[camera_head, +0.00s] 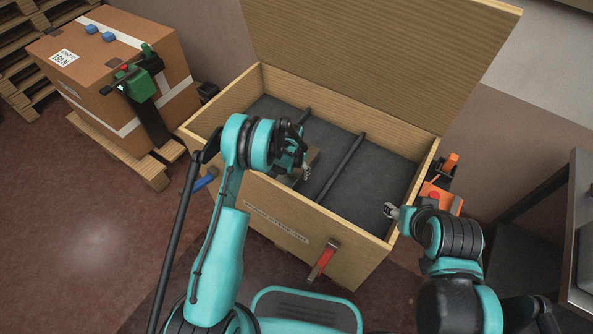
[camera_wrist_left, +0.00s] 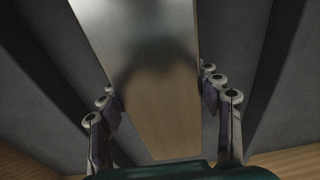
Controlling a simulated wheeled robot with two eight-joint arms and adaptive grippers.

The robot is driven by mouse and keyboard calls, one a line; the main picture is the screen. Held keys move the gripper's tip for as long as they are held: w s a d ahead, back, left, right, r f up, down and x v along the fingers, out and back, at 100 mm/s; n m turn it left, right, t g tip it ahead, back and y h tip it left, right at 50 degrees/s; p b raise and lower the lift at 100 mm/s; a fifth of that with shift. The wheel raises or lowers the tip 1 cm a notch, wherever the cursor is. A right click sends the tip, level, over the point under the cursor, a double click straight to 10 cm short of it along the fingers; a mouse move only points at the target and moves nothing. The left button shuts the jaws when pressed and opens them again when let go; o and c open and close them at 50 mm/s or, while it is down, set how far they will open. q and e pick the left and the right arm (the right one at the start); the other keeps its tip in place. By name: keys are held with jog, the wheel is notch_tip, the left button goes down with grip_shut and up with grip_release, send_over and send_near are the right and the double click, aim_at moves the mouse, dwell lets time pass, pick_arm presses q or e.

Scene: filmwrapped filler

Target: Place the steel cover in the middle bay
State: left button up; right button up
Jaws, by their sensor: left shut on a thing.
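The steel cover (camera_wrist_left: 155,60) is a smooth, shiny plate that lies lengthwise between the fingers of my left gripper (camera_wrist_left: 160,108) in the left wrist view. That gripper is shut on it. In the head view my left gripper (camera_head: 303,170) is over the front of the open crate, and only a small piece of the cover (camera_head: 313,158) shows beside it. The cover is over the middle bay, between two dark dividers; I cannot tell whether it touches the floor. My right gripper (camera_head: 390,210) is at the crate's front right edge, apart from the cover; its jaw opening is unclear.
The wooden crate (camera_head: 285,212) has a dark lining and a raised lid (camera_head: 380,60). The right divider (camera_head: 343,165) stands clear, and the right bay (camera_head: 375,178) looks empty. A strapped cardboard box (camera_head: 95,75) on a pallet is at left. A dark metal table stands at right.

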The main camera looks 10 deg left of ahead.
pick_arm(q)
jog(key=shift+f, duration=0.2)
jog(key=o, duration=1.7)
jog(key=shift+c, duration=0.2)
jog(key=shift+r, duration=0.15)
jog(key=r+p, duration=0.1)
jog(key=r, duration=0.3)
jog(key=s+r+p, duration=0.1)
jog(key=r+p, duration=0.1)
jog(key=r, duration=0.2)
jog(key=r+p, duration=0.1)
jog(key=r, duration=0.3)
jog(key=shift+s+a, duration=0.2)
jog(key=shift+a, duration=0.1)
jog(key=s+a+r+n+t, duration=0.1)
jog(key=s+r, duration=0.4)
jog(key=r, duration=0.6)
jog(key=s+a+r+n+t, duration=0.15)
jog(key=s+r, duration=0.35)
jog(key=r, duration=0.6)
jog(key=s+a+r+n+t, duration=0.1)
jog(key=s+r, duration=0.2)
jog(key=s, duration=0.6)
jog(key=s+r+n+t, duration=0.1)
jog(key=s+r+t, duration=0.1)
jog(key=s, duration=0.7)
jog(key=shift+s+a+r+y, duration=0.25)
jog(key=shift+a+r+y, duration=0.05)
jog(key=shift+a+r, duration=0.1)
